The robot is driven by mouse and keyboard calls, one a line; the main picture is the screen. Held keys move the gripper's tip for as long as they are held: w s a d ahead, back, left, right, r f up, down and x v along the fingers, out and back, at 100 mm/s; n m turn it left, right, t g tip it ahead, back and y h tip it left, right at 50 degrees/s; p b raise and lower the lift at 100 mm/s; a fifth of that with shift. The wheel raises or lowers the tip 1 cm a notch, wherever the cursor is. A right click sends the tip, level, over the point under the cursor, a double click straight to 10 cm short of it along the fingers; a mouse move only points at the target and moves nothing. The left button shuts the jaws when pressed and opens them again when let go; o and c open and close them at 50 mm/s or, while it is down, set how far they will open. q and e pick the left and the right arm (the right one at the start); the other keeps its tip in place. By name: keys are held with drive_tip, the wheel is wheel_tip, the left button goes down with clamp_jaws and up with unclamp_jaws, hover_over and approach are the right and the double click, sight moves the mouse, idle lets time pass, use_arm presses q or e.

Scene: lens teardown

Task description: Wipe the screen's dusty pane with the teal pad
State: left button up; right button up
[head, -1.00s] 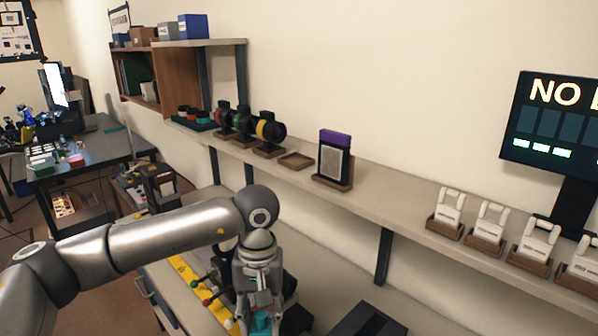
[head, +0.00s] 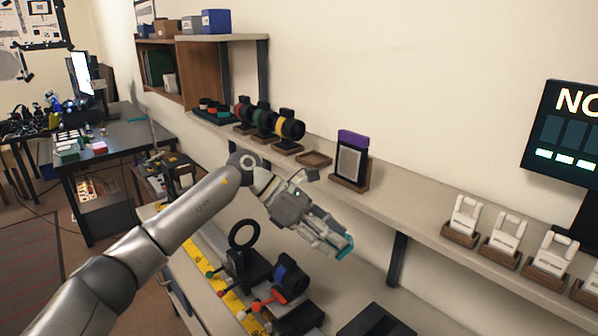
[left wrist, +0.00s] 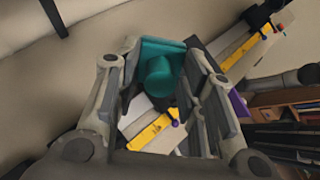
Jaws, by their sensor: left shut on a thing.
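The screen (head: 352,157) stands upright on a wooden base on the wall shelf, with a purple top and a pale grey pane (head: 348,163) in a dark frame. My left gripper (head: 336,241) is shut on the teal pad (head: 346,248), whose edge shows at the fingertips. In the left wrist view the teal pad (left wrist: 162,72) sits between the two fingers, with a round teal knob towards the camera. The gripper is in front of the shelf, below the screen in the picture and apart from it. My right gripper is not in view.
Lens units (head: 262,122) and an empty wooden tray (head: 314,159) stand left of the screen on the shelf. White clip-like parts on wooden blocks (head: 505,232) stand to its right. A stand with a black ring (head: 244,235) and a blue-black part (head: 291,277) are on the bench below.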

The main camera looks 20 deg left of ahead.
use_arm(q)
drive_tip(key=w+a+r+n+t, duration=0.1)
drive_tip(key=n+t, duration=0.1)
drive_tip(key=w+r+n+t, duration=0.2)
drive_tip(key=t, duration=0.1)
drive_tip(key=w+a+r+n+t+h+p, duration=0.1)
drive_tip(key=w+n+t, duration=0.1)
drive_tip(key=t, duration=0.1)
drive_tip(key=shift+w+a+r+n, duration=0.15)
drive_tip(key=shift+a+r+n, duration=0.15)
drive_tip(key=shift+r+n, duration=0.1)
clamp_jaws()
drive_tip(key=w+a+r+n+t+y, duration=0.2)
drive_tip(key=w+a+r+n+t, duration=0.2)
drive_tip(key=a+t, duration=0.2)
drive_tip(key=b+x, duration=0.1)
drive_tip(key=x, duration=0.5)
drive_tip(key=shift+a, duration=0.2)
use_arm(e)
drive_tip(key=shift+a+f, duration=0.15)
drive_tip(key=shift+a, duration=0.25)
use_arm(q)
drive_tip(key=shift+w+f, duration=0.15)
drive_tip(key=shift+w+d, duration=0.15)
drive_tip(key=shift+w, duration=0.05)
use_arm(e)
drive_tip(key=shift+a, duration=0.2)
